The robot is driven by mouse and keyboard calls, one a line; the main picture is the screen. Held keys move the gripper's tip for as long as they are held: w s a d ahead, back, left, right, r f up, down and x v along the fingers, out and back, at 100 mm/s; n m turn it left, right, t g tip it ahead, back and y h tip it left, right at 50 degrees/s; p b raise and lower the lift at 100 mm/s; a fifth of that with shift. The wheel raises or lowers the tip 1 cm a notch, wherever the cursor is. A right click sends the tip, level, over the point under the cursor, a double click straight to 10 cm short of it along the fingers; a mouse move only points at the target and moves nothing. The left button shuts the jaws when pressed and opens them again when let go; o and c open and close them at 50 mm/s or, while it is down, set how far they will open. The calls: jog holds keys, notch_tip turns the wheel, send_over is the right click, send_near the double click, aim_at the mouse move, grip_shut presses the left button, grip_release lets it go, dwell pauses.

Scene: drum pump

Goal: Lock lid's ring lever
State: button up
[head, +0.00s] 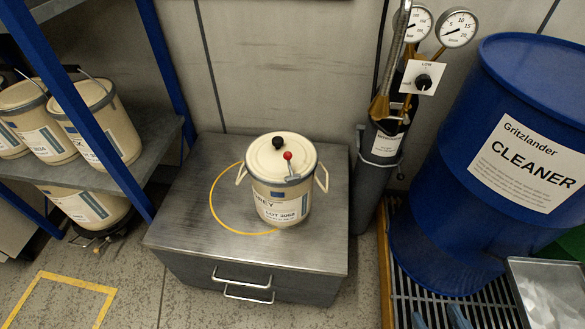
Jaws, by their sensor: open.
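A cream pail (280,205) with a lot label stands upright on the grey metal cabinet (185,225), partly inside a yellow circle. Its cream lid (262,160) sits on top with a black knob (278,142) near the back. The ring lever (292,176) is a small metal piece at the front right rim, tipped by a red ball (288,155) that shows against the lid. I cannot tell how tightly the ring is closed. My gripper is not in view.
A shelf with blue posts (166,60) holds several similar pails (107,115) at left. A dark cylinder with gauges (381,150) stands close right of the cabinet. A blue drum (430,160) stands on a grate at far right. The cabinet top's front left is clear.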

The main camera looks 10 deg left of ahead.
jog(key=w+a+f+n+y+b, duration=0.1)
jog(key=w+a+f+b, duration=0.4)
jog(key=w, duration=0.6)
jog(key=m+t+b, duration=0.1)
jog(key=t+b, duration=0.1)
jog(key=b, duration=0.8)
send_near(288, 161)
jog(key=d+x, duration=0.1)
jog(key=x, duration=0.2)
jog(key=shift+y, duration=0.3)
jog(key=shift+a+x, duration=0.15)
jog(key=shift+x, duration=1.75)
jog(key=shift+a+x, duration=0.15)
jog(key=shift+x, duration=1.75)
jog(key=shift+f, duration=0.1)
jog(key=shift+c, duration=0.4)
grip_shut()
